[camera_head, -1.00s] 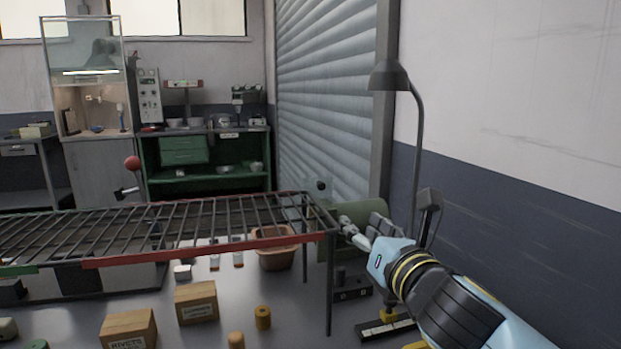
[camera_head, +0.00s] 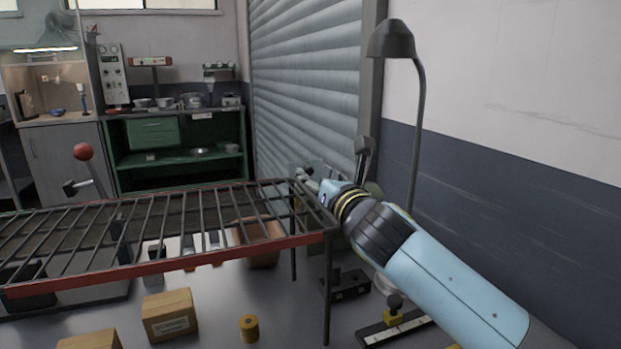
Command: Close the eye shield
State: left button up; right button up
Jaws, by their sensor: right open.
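My right gripper (camera_head: 309,180) is at the end of my light-blue right arm, just past the far right corner of the rack. It is open, small in the picture and partly hidden by my wrist. A small pale, see-through plate (camera_head: 303,167) with a dark knob stands at its fingertips; it looks like the eye shield, but I cannot be sure. I cannot tell whether the fingers touch it. A green rounded body (camera_head: 373,188) behind my wrist is mostly hidden. My left gripper is not in view.
A barred metal rack (camera_head: 170,225) with a red front edge (camera_head: 200,260) spans the left and middle. A lamp (camera_head: 391,40) on a curved stand rises behind my arm. A wall is at right.

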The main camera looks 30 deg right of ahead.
jog(key=shift+x, duration=1.3)
grip_shut()
